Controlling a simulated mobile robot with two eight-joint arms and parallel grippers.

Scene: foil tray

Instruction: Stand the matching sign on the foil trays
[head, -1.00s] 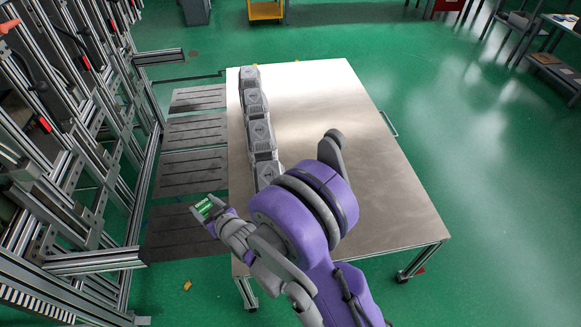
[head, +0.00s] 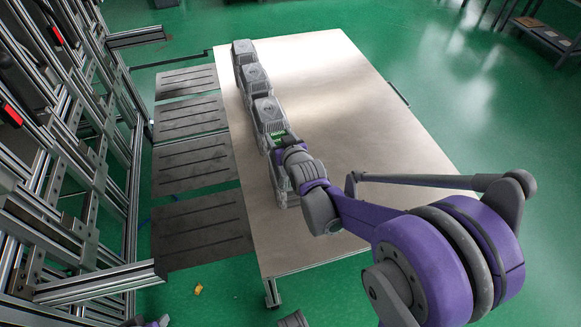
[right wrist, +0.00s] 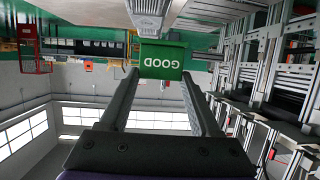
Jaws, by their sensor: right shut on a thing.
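Grey foil trays (head: 264,110) stand in a row of several blocks along the left side of the steel table (head: 340,110). My right gripper (head: 287,146) is shut on a small green sign (head: 278,138) over the near end of the row, partly covering the nearest block (head: 281,186). In the right wrist view the sign (right wrist: 162,60) reads GOOD upside down between the two fingers. A grey tray (right wrist: 152,12) shows just beyond its edge; I cannot tell whether they touch.
Several dark slotted plates (head: 200,225) lie left of the table. An aluminium frame rack (head: 90,240) stands at the far left. The middle and right of the table top are clear. A small yellow object (head: 198,288) lies on the green floor.

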